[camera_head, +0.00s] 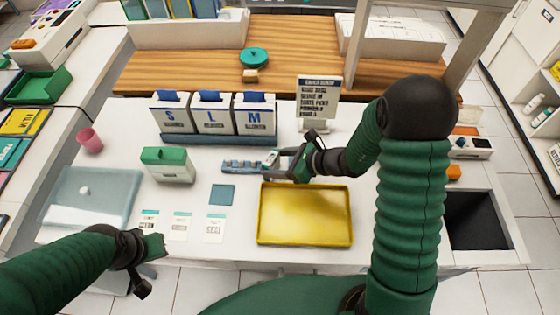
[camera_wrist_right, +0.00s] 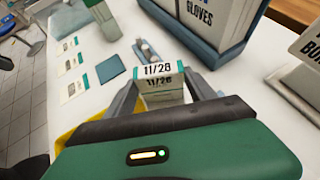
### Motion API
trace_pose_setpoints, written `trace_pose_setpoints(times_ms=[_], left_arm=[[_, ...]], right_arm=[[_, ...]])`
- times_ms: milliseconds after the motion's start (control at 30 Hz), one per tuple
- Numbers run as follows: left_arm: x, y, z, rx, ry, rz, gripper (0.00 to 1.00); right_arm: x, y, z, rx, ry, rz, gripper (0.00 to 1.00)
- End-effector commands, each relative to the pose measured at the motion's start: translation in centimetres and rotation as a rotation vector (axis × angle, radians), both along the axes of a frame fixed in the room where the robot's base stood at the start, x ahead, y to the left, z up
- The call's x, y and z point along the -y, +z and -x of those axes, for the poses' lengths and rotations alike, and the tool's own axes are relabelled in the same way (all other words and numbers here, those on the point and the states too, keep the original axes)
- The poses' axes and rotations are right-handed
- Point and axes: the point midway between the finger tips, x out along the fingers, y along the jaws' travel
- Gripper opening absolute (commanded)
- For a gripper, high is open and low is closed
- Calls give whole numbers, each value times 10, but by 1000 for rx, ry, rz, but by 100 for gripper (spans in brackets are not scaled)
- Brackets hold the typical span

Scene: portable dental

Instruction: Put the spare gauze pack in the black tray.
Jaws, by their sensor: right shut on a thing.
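My right gripper (camera_head: 279,165) is shut on a small pale pack (camera_wrist_right: 164,84), held above the white table behind the yellow tray. In the right wrist view, the pack's label reads 11/28 and it sits between both fingers of the gripper (camera_wrist_right: 165,98). A dark, black-looking open container or recess (camera_head: 478,222) is at the table's right end, to the right of my right arm. I cannot tell whether it is the black tray. My left gripper (camera_head: 150,255) is low at the table's front left, apart from the objects; its jaw opening is unclear.
A yellow tray (camera_head: 305,238) lies at the front middle. Several white packets or cards (camera_head: 181,226) and a blue square (camera_head: 222,194) lie left of it. Glove boxes (camera_head: 212,115), a green-lidded box (camera_head: 168,164) and a sign (camera_head: 318,98) stand behind. A pink cup (camera_head: 89,140) is at left.

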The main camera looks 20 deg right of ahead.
Motion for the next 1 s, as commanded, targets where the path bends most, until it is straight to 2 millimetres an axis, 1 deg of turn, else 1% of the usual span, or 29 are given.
trace_pose_setpoints(times_ms=[167, 267, 300, 433, 733, 767, 867, 933, 1000], left_arm=[[0, -7, 0, 0, 1, 0, 14], [0, -6, 0, 0, 1, 0, 14], [0, -6, 0, 0, 1, 0, 14], [0, -6, 0, 0, 0, 0, 14], [0, -4, 0, 0, 0, 0, 14], [0, -2, 0, 0, 0, 0, 14], [0, 13, 0, 0, 1, 0, 14], [0, 11, 0, 1, 1, 0, 14], [0, 12, 0, 0, 1, 0, 14]], right_arm=[[3, -7, -1, 1, 0, -4, 0], [3, -6, -1, 1, 0, -4, 0], [4, -6, -1, 1, -1, -5, 67], [4, -5, -1, 1, -1, -6, 84], [2, -3, -1, 2, 0, -4, 84], [2, -1, -1, 2, 0, -4, 84], [2, 13, -1, 2, 0, -4, 84], [13, 17, 6, 4, -5, -3, 84], [24, 28, 18, 5, -7, -4, 84]])
